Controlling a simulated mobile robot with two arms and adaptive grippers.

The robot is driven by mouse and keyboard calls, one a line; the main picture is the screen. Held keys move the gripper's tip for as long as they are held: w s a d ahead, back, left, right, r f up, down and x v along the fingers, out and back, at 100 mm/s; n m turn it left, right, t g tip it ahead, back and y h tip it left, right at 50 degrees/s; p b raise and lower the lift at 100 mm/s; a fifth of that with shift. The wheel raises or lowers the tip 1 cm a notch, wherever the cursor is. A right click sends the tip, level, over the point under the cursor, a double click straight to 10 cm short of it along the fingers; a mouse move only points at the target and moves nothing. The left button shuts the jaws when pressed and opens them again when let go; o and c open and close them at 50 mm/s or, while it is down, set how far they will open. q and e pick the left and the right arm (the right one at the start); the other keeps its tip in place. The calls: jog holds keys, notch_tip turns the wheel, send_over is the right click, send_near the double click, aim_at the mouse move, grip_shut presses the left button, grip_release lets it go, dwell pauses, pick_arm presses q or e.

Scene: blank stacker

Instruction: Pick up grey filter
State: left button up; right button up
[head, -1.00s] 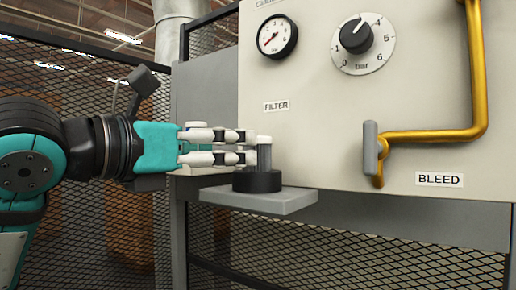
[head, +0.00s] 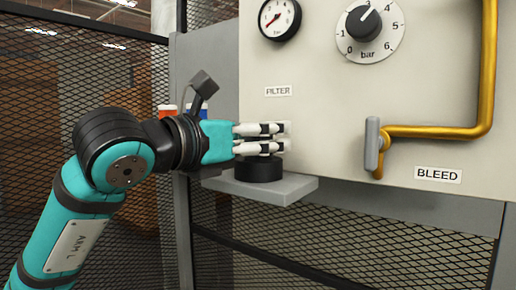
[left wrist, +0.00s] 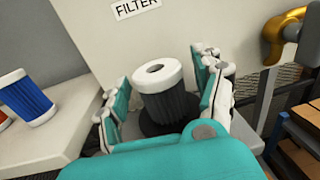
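The grey filter (left wrist: 168,98) is a ribbed dark grey cylinder with a white ring-shaped cap. In the left wrist view it stands upright in a round black holder (left wrist: 143,127), between the fingers of my left gripper (left wrist: 165,85). The fingers are open, one on each side of the filter, with small gaps visible. In the head view my left gripper (head: 262,138) reaches in level from the left and its fingers hide most of the filter. The black holder (head: 259,170) sits on a grey shelf (head: 285,190). My right gripper is not in view.
The cream panel behind carries a FILTER label (head: 278,91), a gauge (head: 280,18), a bar dial (head: 369,20) and a yellow pipe (head: 430,131) with a grey handle (head: 372,143). A blue filter (left wrist: 27,98) and an orange one (head: 167,110) stand to the left.

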pick_arm(q)
jog(key=c, duration=1.1)
jog(key=shift+c, duration=0.2)
jog(key=shift+r, duration=0.15)
